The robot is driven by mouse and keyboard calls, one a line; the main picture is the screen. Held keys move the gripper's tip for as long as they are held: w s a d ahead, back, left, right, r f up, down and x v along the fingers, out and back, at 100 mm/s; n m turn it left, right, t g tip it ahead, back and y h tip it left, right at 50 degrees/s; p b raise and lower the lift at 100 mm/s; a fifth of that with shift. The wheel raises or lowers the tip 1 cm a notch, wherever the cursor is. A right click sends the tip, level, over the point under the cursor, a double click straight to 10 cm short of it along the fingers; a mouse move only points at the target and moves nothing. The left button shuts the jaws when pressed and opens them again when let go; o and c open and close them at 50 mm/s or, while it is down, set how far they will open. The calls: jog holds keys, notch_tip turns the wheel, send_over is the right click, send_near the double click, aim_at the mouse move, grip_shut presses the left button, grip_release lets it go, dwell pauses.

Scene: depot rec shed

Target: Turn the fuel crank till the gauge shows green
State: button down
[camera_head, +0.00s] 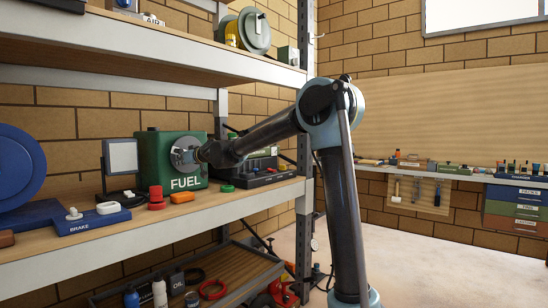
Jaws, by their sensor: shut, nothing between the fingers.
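The green fuel box (155,160), lettered FUEL in white, stands on the middle shelf near its right end. A round grey fitting (181,155) is on its face, partly covered by my arm's end. My gripper (198,155) is right in front of this fitting, small and dark in the head view. It looks shut and empty; I cannot tell whether it touches the fitting. The crank handle cannot be made out apart from the fitting and my gripper. No gauge colour can be read from here.
Around the box on the shelf (110,236) are a grey-framed panel (122,156), a red knob-like piece (156,196), an orange piece (182,197) and a black tray (262,176). A blue BRAKE unit (90,220) is at left. The shelf upright (304,190) stands close behind my arm.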

jog(key=shift+s+a+r, duration=0.2)
jog(key=shift+s+r, duration=0.05)
jog(key=shift+r, duration=0.45)
jog(key=shift+r, duration=0.3)
jog(key=shift+f, duration=0.85)
jog(key=f+v, duration=0.1)
jog(key=v, duration=0.8)
jog(key=shift+f, duration=0.35)
